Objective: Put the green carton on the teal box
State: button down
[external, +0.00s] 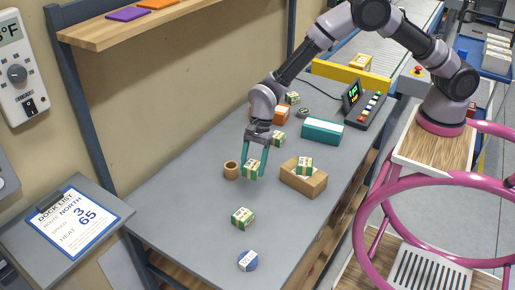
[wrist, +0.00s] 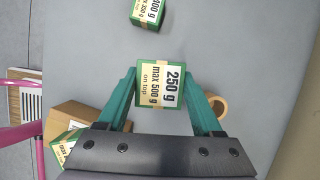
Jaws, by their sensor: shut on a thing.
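My gripper (external: 252,165) is shut on a green carton (external: 252,167) with a cream label, above the grey table. In the wrist view my gripper (wrist: 160,95) has a finger on each side of this carton (wrist: 157,86), whose label reads 250 g, max 500 g on top. The teal box (external: 322,132) with a white top stands at the back right of the table, apart from my gripper. Other similar green cartons show: one on the table in front (external: 242,217), one on the brown box (external: 305,166), and several at the back.
A brown cardboard box (external: 302,182) stands right of my gripper. A tape roll (external: 231,170) lies to the left. The left table area is clear.

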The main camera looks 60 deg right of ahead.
jog(key=w+d+r, duration=0.2)
jog(key=w+d, duration=0.1)
jog(key=d, duration=0.8)
notch_tip(320, 180, up, 4)
jog(key=m, duration=0.1)
send_over(322, 127)
jog(key=d, duration=0.2)
notch_tip(322, 127, down, 10)
jog(key=shift+r, duration=0.15)
jog(key=shift+c, duration=0.2)
grip_release()
